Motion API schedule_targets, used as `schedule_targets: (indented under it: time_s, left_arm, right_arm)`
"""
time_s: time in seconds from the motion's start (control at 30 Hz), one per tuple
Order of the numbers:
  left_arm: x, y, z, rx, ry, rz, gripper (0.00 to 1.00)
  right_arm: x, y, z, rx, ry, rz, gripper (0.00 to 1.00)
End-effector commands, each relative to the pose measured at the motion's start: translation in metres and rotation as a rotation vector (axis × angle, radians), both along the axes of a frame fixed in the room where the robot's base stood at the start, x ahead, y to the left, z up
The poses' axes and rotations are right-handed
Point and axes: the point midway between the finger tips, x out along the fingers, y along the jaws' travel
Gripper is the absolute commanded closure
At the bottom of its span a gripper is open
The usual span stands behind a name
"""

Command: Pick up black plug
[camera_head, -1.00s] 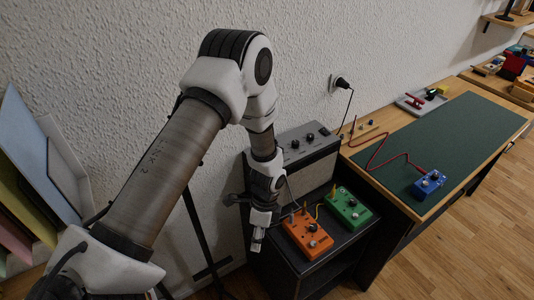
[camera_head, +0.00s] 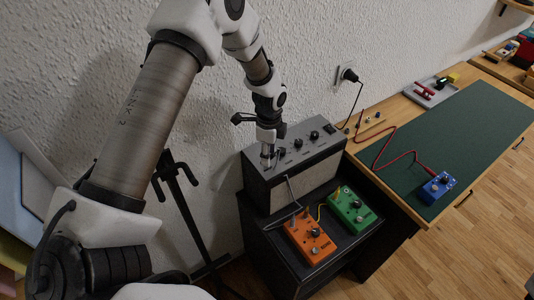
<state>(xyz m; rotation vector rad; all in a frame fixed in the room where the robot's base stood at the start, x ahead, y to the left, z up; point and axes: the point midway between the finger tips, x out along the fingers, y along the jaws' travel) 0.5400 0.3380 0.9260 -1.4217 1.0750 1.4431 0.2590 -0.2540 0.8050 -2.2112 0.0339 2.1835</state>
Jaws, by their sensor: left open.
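A black plug (camera_head: 349,74) sits in a wall socket at the top middle right, with a black cord hanging down from it to the desk. My left gripper (camera_head: 266,159) is open and points down at the left end of the grey amplifier (camera_head: 310,162). It is left of and below the plug, well apart from it. Whether the gripper touches the amplifier, I cannot tell. My right gripper is not in view.
An orange pedal (camera_head: 311,238) and a green pedal (camera_head: 353,208) lie on a black cabinet before the amplifier. A blue pedal (camera_head: 438,187) with a red cable lies on the desk's green mat (camera_head: 470,125). A black stand (camera_head: 180,190) is left of the amplifier.

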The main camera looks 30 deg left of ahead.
Motion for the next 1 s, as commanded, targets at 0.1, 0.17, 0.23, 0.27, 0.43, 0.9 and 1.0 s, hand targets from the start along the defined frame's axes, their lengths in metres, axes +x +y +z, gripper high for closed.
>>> schedule_targets:
  time_s: [0.1, 0.17, 0.23, 0.27, 0.43, 0.9, 1.0]
  left_arm:
    - [-0.001, 0.001, -0.019, 0.001, 0.003, 0.001, 0.55]
    - [-0.001, 0.001, -0.025, 0.002, 0.002, 0.0, 0.55]
    - [0.0, 0.001, -0.027, 0.001, -0.001, -0.001, 0.55]
    - [0.0, 0.001, -0.027, 0.001, -0.001, -0.001, 0.55]
    - [0.0, 0.001, -0.027, 0.001, -0.001, 0.0, 0.76]
    - [0.0, 0.001, -0.026, 0.0, -0.001, 0.0, 1.0]
    - [0.0, 0.001, -0.022, 0.001, -0.002, 0.0, 1.0]
  right_arm:
    - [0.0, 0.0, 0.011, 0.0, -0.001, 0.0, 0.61]
    - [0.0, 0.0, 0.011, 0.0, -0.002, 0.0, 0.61]
    - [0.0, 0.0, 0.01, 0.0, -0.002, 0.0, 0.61]
    - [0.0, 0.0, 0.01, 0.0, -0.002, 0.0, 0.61]
    - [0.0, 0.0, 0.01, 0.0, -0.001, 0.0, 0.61]
    - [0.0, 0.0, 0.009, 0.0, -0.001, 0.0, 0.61]
    - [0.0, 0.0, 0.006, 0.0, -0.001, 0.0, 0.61]
